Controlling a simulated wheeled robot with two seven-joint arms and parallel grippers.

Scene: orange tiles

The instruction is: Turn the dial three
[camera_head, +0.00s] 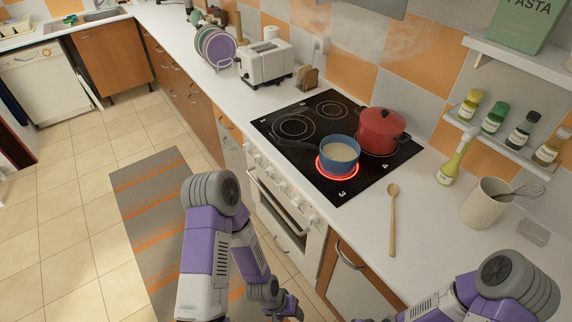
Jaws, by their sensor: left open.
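Dials (299,204) sit in a row along the front edge of the white oven (270,215), below the cooktop (280,126). Their labels are too small to read, so I cannot tell which is dial three. The burner (322,172) marked 3 glows red under a blue pot (340,155) of pale liquid. My left gripper (287,308) is open and empty at the bottom, in front of the oven and below the dials, apart from them. Of my right gripper only a dark bit (366,320) seems to show at the bottom edge; its jaws are cut off.
A red lidded pot (381,131) stands behind the blue pot. A wooden spoon (392,218) and a utensil crock (486,203) are on the right counter. A toaster (265,63) stands left of the cooktop. The floor in front of the oven has a striped rug (150,205).

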